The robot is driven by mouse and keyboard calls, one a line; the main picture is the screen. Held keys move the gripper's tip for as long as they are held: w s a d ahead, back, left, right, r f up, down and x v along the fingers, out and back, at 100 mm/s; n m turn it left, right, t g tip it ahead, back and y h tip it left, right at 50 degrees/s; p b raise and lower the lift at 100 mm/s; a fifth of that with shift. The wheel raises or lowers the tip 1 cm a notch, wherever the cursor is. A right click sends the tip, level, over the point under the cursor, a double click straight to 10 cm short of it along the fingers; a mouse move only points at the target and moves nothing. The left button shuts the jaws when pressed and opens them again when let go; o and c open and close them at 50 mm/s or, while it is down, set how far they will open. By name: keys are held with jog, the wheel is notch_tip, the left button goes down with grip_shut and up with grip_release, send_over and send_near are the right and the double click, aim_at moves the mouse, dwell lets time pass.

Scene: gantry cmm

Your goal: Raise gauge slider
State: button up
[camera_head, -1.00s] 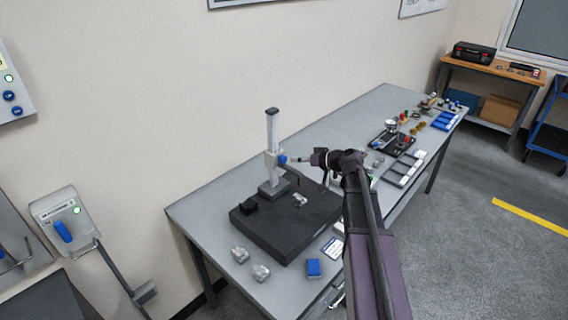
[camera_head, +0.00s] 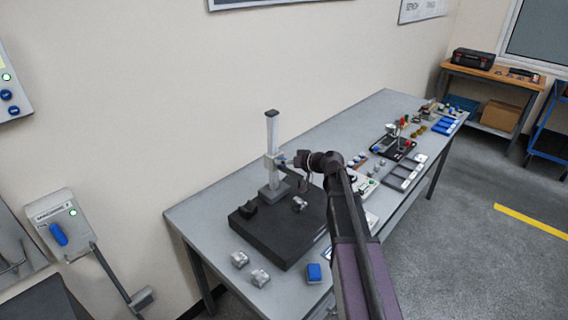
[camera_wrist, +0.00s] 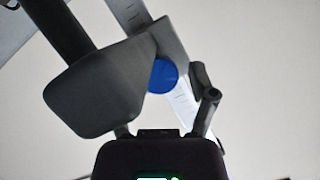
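The height gauge is a pale upright column (camera_head: 272,135) on the black plate. Its grey slider (camera_head: 270,160) sits partway up, with a blue knob (camera_head: 282,161) on its right side. My gripper (camera_head: 288,163) is at the knob, coming from the right. In the wrist view the blue knob (camera_wrist: 163,76) lies in front of the slider block (camera_wrist: 165,40). The right finger (camera_wrist: 204,95) is just right of the knob with a small gap. A large grey part with a dark rod (camera_wrist: 95,90) hides most of the left finger. The gripper looks open; contact is unclear.
The black plate (camera_head: 275,235) carries a dark block and a small metal part (camera_head: 299,204). Trays and fixtures (camera_head: 402,175) fill the table's far right.

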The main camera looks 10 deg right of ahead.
grip_shut()
notch_tip(320, 180, up, 7)
jog(key=p, duration=0.6)
jog(key=shift+f+p, duration=0.15)
jog(key=shift+p, duration=0.2)
jog(key=shift+o, duration=1.6)
grip_release()
jog(key=shift+f, duration=0.1)
jog(key=shift+f, duration=0.2)
